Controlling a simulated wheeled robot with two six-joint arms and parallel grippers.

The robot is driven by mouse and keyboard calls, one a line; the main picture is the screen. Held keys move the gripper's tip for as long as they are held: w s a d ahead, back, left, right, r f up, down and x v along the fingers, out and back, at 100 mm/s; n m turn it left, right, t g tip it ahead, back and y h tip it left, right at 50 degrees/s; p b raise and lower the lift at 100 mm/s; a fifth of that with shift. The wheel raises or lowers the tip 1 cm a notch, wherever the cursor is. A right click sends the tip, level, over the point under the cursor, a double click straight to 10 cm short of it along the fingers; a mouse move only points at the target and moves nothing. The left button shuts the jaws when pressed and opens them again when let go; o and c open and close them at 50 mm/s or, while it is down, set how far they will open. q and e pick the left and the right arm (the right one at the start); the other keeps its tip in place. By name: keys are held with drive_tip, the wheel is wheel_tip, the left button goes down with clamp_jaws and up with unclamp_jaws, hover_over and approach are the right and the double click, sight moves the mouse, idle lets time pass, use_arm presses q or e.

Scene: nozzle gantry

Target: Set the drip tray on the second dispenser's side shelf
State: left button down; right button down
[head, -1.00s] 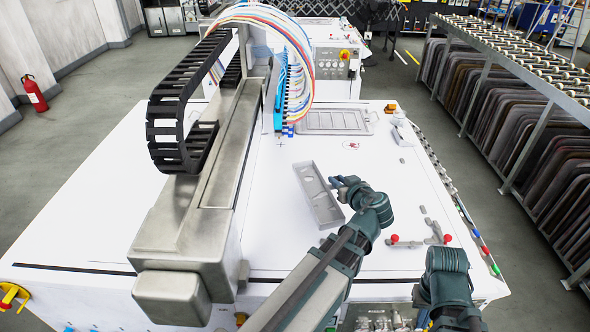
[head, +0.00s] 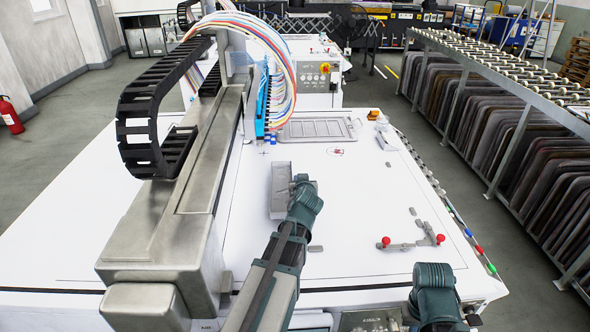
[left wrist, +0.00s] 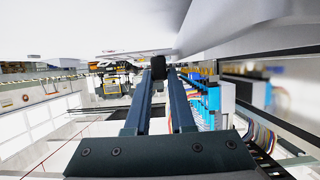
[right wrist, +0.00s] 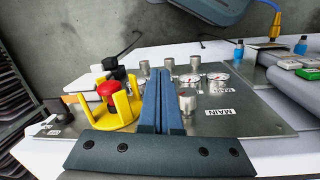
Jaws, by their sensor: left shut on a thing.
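The drip tray (head: 279,190), a shallow, long grey metal tray, is held over the white table in the head view, its long side running roughly away from me. My left gripper (head: 301,181) is shut on its right side. In the left wrist view the left fingers (left wrist: 158,78) have a dark piece at their tips; I cannot make out the tray there. Blue dispensers (head: 262,100) with coloured hoses hang on the gantry beyond the tray; they also show in the left wrist view (left wrist: 205,100). I cannot tell which is second. My right gripper (right wrist: 161,75) is shut and empty.
The gantry beam (head: 190,190) stands left of the tray. A flat grey panel (head: 318,129) lies behind it. Red-knobbed clamps (head: 412,243) are at the right. In the right wrist view a red button (right wrist: 108,89) in a yellow guard and gauges are close to the fingers.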

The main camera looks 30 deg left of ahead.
use_arm(q)
drive_tip(key=w+a, duration=0.2)
drive_tip(key=w, duration=0.1)
drive_tip(key=w+a, duration=0.1)
drive_tip(key=w, duration=0.2)
drive_tip(key=w+a, duration=0.2)
drive_tip(key=w, duration=0.1)
drive_tip(key=shift+w+a, duration=0.2)
drive_tip(key=shift+a, duration=0.15)
wheel_tip(320, 180, down, 4)
drive_tip(key=b, duration=0.3)
drive_tip(key=shift+w+a+r+b, duration=0.1)
drive_tip(key=shift+w+r+b, duration=0.05)
drive_tip(key=shift+b, duration=0.2)
drive_tip(key=shift+r, duration=0.15)
drive_tip(key=c, duration=0.8)
unclamp_jaws()
drive_tip(key=shift+o, duration=0.2)
